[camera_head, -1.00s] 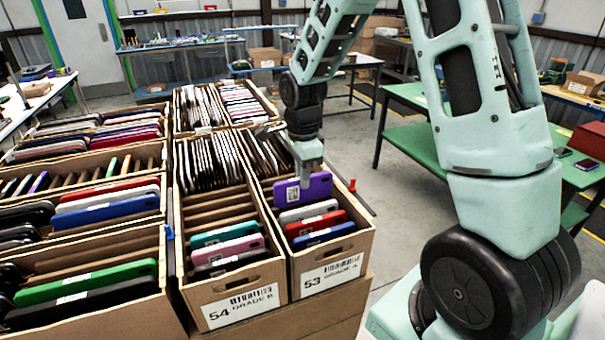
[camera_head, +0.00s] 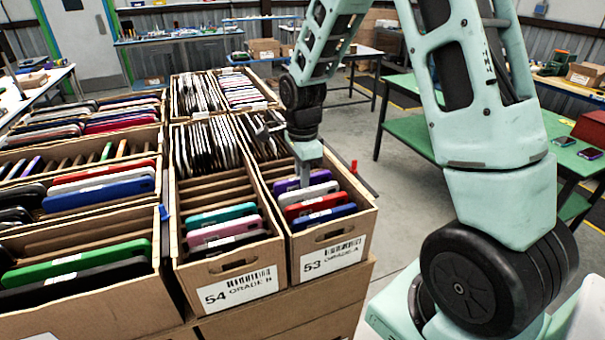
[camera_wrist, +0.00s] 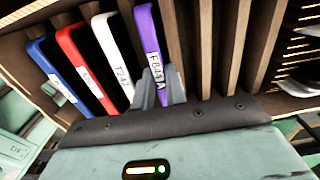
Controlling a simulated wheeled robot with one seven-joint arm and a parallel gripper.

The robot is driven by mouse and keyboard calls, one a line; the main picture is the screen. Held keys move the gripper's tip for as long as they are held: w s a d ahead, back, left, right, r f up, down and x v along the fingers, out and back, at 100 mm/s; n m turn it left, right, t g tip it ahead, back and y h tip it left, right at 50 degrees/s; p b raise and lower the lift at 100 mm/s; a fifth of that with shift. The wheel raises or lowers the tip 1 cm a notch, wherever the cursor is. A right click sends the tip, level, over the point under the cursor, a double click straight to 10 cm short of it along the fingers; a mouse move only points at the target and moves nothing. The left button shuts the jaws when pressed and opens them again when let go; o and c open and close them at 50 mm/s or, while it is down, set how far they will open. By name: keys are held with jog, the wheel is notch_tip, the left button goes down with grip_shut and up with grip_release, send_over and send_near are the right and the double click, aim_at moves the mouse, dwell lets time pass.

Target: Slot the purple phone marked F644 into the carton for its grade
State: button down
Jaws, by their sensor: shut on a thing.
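The purple phone (camera_head: 285,186) stands on edge in a slot of carton 53, marked GRADE A (camera_head: 331,258), behind a white phone (camera_head: 308,192). In the wrist view the purple phone (camera_wrist: 148,35) has a white label that seems to read F644. My gripper (camera_head: 304,180) reaches down into this carton, and its fingers (camera_wrist: 161,88) are shut on the purple phone. The phone sits about as low as its neighbours; whether it touches the carton's bottom is hidden. Carton 54, marked GRADE B (camera_head: 238,287), stands directly to the left.
Carton 53 also holds a red phone (camera_head: 315,206) and a blue phone (camera_head: 324,218) in front. Wooden dividers with empty slots (camera_wrist: 205,45) lie on the other side of the purple phone. Teal and pink phones (camera_head: 222,213) stand in carton 54. A green table (camera_head: 410,138) is at the right.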

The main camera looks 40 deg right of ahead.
jog(key=shift+f, duration=0.25)
dwell(0.8)
jog(key=c, duration=1.3)
grip_release()
jog(key=shift+c, duration=0.2)
notch_tip(320, 180, up, 17)
jog(key=b, duration=0.3)
jog(key=shift+r, duration=0.2)
notch_tip(320, 180, up, 7)
jog(key=p, duration=0.6)
